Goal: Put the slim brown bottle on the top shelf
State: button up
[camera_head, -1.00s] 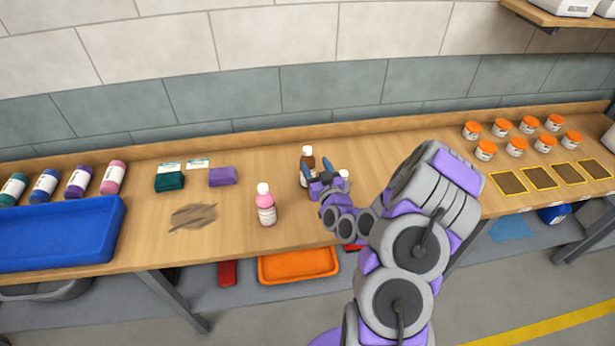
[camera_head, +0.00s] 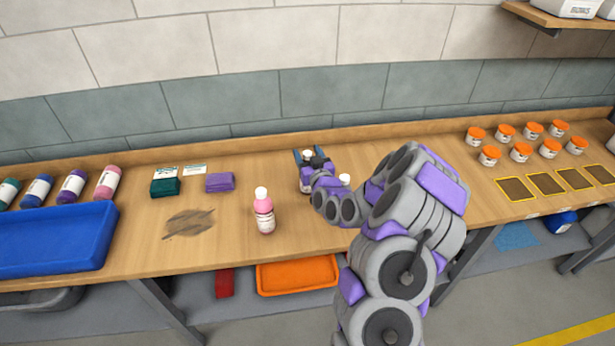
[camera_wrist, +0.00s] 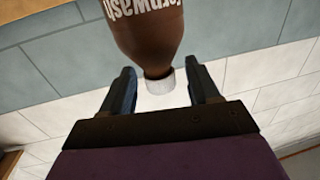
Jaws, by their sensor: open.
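The slim brown bottle (camera_wrist: 148,38) has a white cap and white lettering. It stands on the workbench, and in the head view (camera_head: 306,186) most of it is hidden behind my gripper (camera_head: 310,155). In the wrist view my gripper (camera_wrist: 164,78) is open, with one finger on each side of the bottle's capped end. A gap shows between each finger and the cap, so the bottle is not clamped. A wooden wall shelf (camera_head: 556,19) with pale containers on it is at the upper right; I cannot tell whether it is the top shelf.
A pink bottle (camera_head: 264,213) stands just left of my gripper. A white cap (camera_head: 345,179) shows close to my arm on the right. A blue tray (camera_head: 62,238) is at left, and orange-lidded jars (camera_head: 520,152) are at right. The bench in front of the jars bears yellow-edged squares.

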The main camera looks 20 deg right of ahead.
jog(key=shift+w+d, duration=0.1)
jog(key=shift+w, duration=1.05)
grip_shut()
